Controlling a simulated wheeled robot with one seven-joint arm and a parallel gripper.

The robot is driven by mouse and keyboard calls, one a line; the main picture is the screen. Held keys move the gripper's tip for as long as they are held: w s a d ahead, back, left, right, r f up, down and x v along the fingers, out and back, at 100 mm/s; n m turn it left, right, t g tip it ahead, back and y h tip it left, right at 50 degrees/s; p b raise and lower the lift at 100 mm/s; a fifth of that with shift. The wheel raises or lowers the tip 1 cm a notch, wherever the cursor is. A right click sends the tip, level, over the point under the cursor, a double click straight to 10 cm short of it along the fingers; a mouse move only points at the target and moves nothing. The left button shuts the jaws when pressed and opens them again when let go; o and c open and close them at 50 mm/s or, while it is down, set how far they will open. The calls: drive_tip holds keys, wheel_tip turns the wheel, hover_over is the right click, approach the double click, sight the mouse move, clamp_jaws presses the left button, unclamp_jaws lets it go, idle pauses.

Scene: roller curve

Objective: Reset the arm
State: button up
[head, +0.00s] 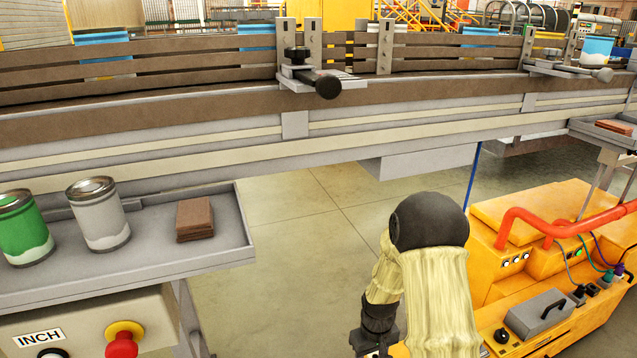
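My arm (430,270) shows at the lower middle, folded, with a pale wrinkled cover and a dark rounded joint at its top. A dark wrist section (379,318) hangs at the bottom edge of the head view. The fingers of my gripper do not show, since the arm's end runs out of the frame there. I cannot tell whether it holds anything.
A conveyor (200,145) with brown side rails crosses the view. At left, a grey shelf (150,262) holds a green can (22,230), a grey can (98,215) and stacked brown pads (195,219). A red button (123,343) sits below. Bare floor (290,240) lies between shelf and arm.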

drive_tip(key=s+r+m+t, duration=0.1)
drive_tip(key=s+r+m, duration=0.1)
drive_tip(key=s+r, duration=0.6)
drive_tip(key=s+r+m+t, duration=0.1)
drive_tip(key=s+r, duration=0.5)
drive_tip(key=r, duration=0.5)
wheel_tip(320, 180, up, 34)
drive_tip(key=p, duration=3.4)
drive_tip(key=shift+f, duration=0.1)
